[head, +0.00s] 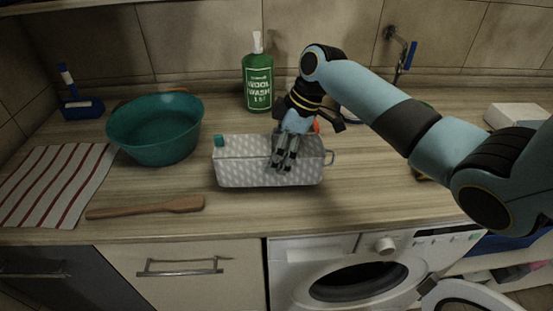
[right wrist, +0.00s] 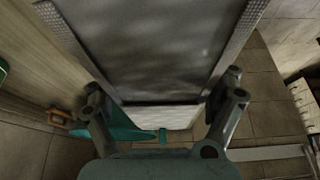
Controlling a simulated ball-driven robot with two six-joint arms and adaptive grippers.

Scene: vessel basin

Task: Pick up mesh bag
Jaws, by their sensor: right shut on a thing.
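The mesh bag (head: 242,166) is a pale grey, box-shaped bag with a light dotted pattern. It has a small teal tab at its left end and a loop at its right end. It is at the middle of the counter near the front; I cannot tell whether it touches the counter. My right gripper (head: 284,161) comes down over it from behind and is shut on it. In the right wrist view the bag (right wrist: 160,50) fills the space between the two fingers (right wrist: 162,105). My left gripper is not in view.
A teal bowl (head: 155,132), a striped cloth (head: 55,180) and a wooden spatula (head: 145,208) lie to the left. A green wool wash bottle (head: 257,80) stands behind the bag. A washing machine (head: 345,265) is below the counter's front edge. Bare counter shows right of the bag.

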